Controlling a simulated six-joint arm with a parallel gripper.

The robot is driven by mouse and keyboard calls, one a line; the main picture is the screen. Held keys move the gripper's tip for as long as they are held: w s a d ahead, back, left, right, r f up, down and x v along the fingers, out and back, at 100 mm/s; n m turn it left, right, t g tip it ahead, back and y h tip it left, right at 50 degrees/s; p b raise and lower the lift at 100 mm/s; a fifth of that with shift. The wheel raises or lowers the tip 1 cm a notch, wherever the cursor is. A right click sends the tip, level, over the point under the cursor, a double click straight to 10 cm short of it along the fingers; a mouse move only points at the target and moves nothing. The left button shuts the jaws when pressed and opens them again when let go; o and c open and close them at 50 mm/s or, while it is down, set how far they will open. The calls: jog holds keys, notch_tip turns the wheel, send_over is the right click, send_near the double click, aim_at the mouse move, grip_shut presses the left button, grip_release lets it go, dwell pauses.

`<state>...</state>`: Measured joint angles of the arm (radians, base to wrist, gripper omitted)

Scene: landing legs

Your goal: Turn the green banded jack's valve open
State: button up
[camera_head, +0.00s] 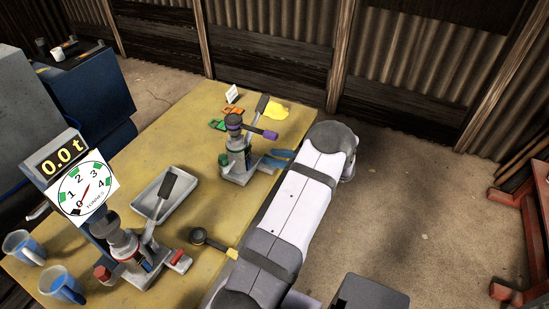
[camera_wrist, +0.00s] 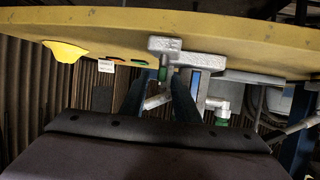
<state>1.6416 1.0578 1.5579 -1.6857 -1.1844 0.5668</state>
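In the head view a grey jack (camera_head: 238,158) stands upright at the table's right edge. It has a green knob (camera_head: 223,159) low on its left side and purple parts at its top. A nearer jack (camera_head: 128,252) has red parts. My gripper (camera_head: 279,159) shows as blue fingers just right of the far jack, partly hidden by my arm. In the wrist view the two blue fingers of my gripper (camera_wrist: 158,98) stand apart, with a grey bar behind the gap. No contact is visible.
The yellow table (camera_head: 205,130) carries a grey tray (camera_head: 165,195), two blue mugs (camera_head: 62,286), a white card (camera_head: 232,94), a yellow patch (camera_head: 270,110) and a yellow-ended tool (camera_head: 212,241). A red frame (camera_head: 525,225) stands at right.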

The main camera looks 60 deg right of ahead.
jog(key=shift+s+a+r, duration=0.1)
jog(key=shift+s, duration=0.45)
jog(key=b+v, duration=0.2)
jog(key=v, duration=0.4)
jog(key=shift+r, duration=0.15)
